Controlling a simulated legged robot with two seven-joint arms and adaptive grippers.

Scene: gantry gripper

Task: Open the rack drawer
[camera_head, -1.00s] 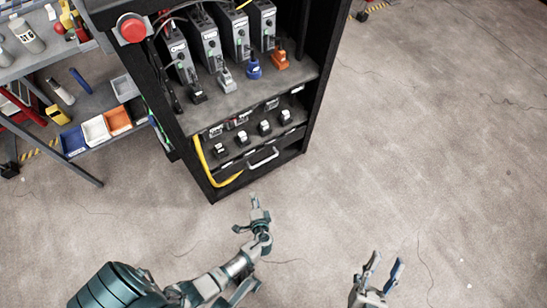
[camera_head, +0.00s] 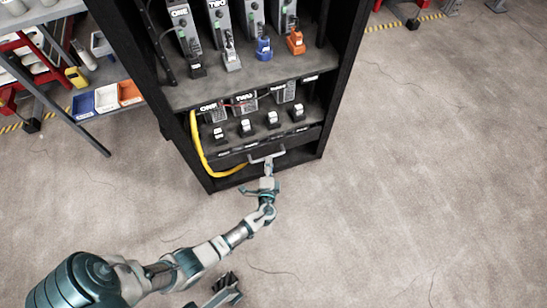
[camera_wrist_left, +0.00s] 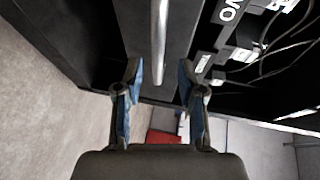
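The rack drawer (camera_head: 232,160) is the dark front low in the black rack and looks shut. Its light metal handle (camera_head: 267,154) is a bar across the front. My left gripper (camera_head: 268,168) is right at the handle in the head view. In the left wrist view my left gripper (camera_wrist_left: 159,85) has its two fingers wide apart. The handle bar (camera_wrist_left: 159,40) lies lengthwise ahead, in line with the gap between them. I see no finger closed on it; contact cannot be told. Part of what may be my right gripper (camera_head: 224,291) shows at the bottom edge; its fingers are unclear.
The black rack (camera_head: 345,70) holds several labelled units and small black connectors above the drawer. A yellow cable (camera_head: 197,145) hangs at its left side, near the drawer. A shelf with blue, white and orange bins (camera_head: 106,98) stands left. The floor (camera_head: 430,180) to the right is clear.

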